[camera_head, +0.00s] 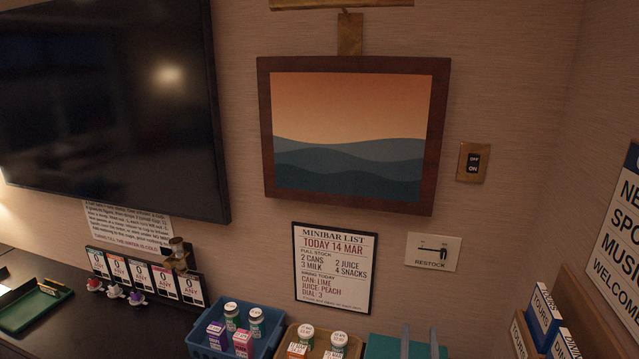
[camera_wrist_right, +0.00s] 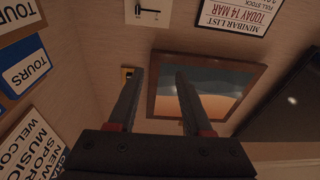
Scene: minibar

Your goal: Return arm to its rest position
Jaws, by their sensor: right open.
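My right gripper (camera_head: 420,329) shows at the bottom edge of the head view as two upright grey fingers with a gap between them. In the right wrist view its fingers (camera_wrist_right: 160,73) are apart, with nothing between them. They point towards the wall, and the framed picture (camera_wrist_right: 205,90) shows behind them. The rest of my right arm is out of the head view. My left gripper is in neither view.
A blue crate (camera_head: 205,348) with bottles and cartons, a brown container (camera_head: 318,352) and a teal surface (camera_head: 380,347) line the bottom edge. Brochures (camera_head: 545,312) stand at the right. A green tray (camera_head: 30,312) lies left. The wall bears a screen (camera_head: 110,100) and minibar list (camera_head: 334,268).

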